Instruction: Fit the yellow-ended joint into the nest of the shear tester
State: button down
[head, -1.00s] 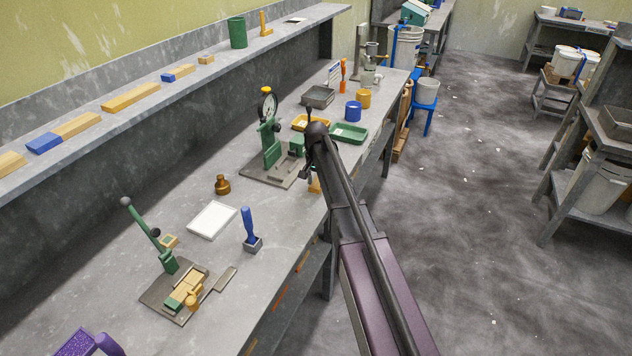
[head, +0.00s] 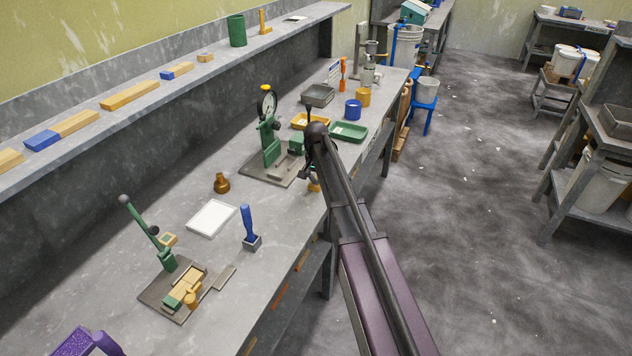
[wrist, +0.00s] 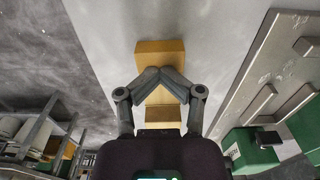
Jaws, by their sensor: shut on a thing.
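My gripper (wrist: 160,77) is shut on a yellow-ended wooden joint (wrist: 160,50) in the wrist view. The joint's far end shows beyond my fingertips, and paler wood shows between the fingers. In the head view my gripper (head: 309,176) hangs by the bench's front edge, just right of the shear tester (head: 268,145). The joint (head: 314,187) is mostly hidden there by my arm. The tester is green with a dial gauge on a grey base plate (wrist: 262,75). Its green block (wrist: 250,150) shows at the wrist view's lower right. The nest's inside cannot be made out.
A green tray (head: 348,133) and a yellow tray (head: 309,121) lie behind the tester. A brown weight (head: 221,183), a white tile (head: 212,218), a blue-handled brush (head: 249,230) and a smaller green lever press (head: 168,265) stand nearer. Bare bench lies between them.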

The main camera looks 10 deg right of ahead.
jog(key=shift+r+p, duration=1.5)
jog(key=shift+r, duration=0.15)
jog(key=shift+s, duration=0.15)
